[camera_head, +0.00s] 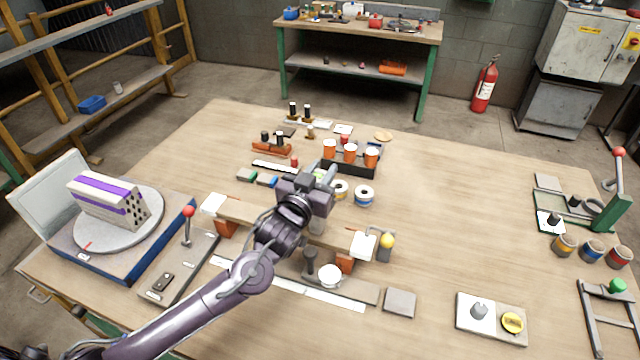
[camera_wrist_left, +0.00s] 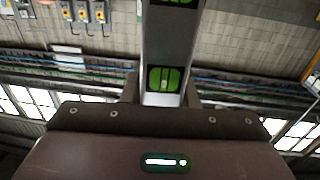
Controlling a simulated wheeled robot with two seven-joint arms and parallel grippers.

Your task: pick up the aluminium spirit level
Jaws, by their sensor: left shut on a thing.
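The aluminium spirit level (camera_wrist_left: 168,45) shows in the left wrist view as a grey bar with bright green vial windows. It runs up out of the top of the picture between the two dark fingers. My left gripper (camera_wrist_left: 162,98) is shut on it. In the head view my left gripper (camera_head: 314,198) is over the middle of the workbench and hides most of the level. A small green part of it (camera_head: 320,174) shows at the gripper's far side. I cannot tell its full length or tilt. My right gripper is not in view.
A plank (camera_head: 245,211) on red-brown supports lies under my arm. A black tray with orange cups (camera_head: 350,155) and tape rolls (camera_head: 364,195) stand close by. A turntable with a hollow brick (camera_head: 108,203) is at left. The bench's right-centre is clear (camera_head: 460,210).

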